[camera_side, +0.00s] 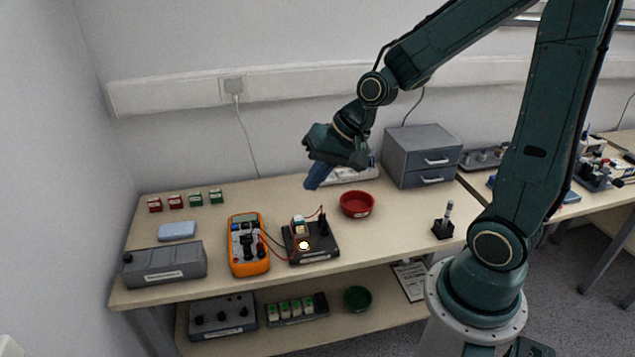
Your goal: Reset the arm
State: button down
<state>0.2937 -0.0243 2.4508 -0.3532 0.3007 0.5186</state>
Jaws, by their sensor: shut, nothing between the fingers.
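My gripper (318,176) hangs in the air above the back middle of the bench, at the end of my dark green arm. Its blue fingers are shut with nothing between them and point down and slightly left. It is apart from everything on the bench. Below it stands a black test board (318,246) with a small glowing lamp (303,246) and a block on top. A red bowl (356,204) is to the right of the board. An orange multimeter (249,262) lies to its left, with leads running toward the board.
A grey two-drawer cabinet (420,162) stands at the back right. A grey box (165,266), a blue pad (177,231) and several small red and green blocks (195,199) are at the left. A pen holder (443,229) stands near my base. The lower shelf holds a green bowl (357,298).

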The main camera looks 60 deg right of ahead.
jog(key=s+r+n+h, duration=0.1)
jog(key=s+r+n, duration=0.2)
jog(key=s+r, duration=0.2)
jog(key=s+r+n+h, duration=0.1)
jog(key=s+r+n, duration=0.3)
jog(key=s, duration=0.6)
jog(key=shift+a+r, duration=0.4)
jog(key=shift+r, duration=0.4)
